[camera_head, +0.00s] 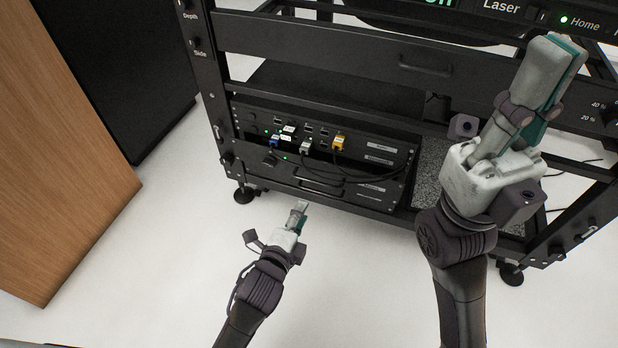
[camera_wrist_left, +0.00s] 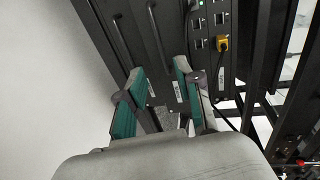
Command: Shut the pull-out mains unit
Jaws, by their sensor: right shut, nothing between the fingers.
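The low equipment stack in the black rack shows two handled front panels, an upper handled panel (camera_head: 318,171) and a lower handled panel (camera_head: 322,187). Their labels are too small to read, so I cannot tell which is the mains unit or how far it stands out. My left gripper (camera_head: 300,212) is in front of and below these panels, apart from them. In the left wrist view its teal-padded fingers (camera_wrist_left: 159,92) are apart with nothing held, and the handled panels (camera_wrist_left: 137,40) lie beyond them. My right gripper (camera_head: 556,80) is shut and empty, high at the right before the rack.
A ported unit (camera_head: 315,132) with blue, white and yellow plugs sits above the panels, its cables (camera_head: 322,176) hanging across their fronts. A rack drawer (camera_head: 425,68) is higher up. A wooden cabinet (camera_head: 60,150) stands at left. The floor (camera_head: 150,270) before the rack is clear.

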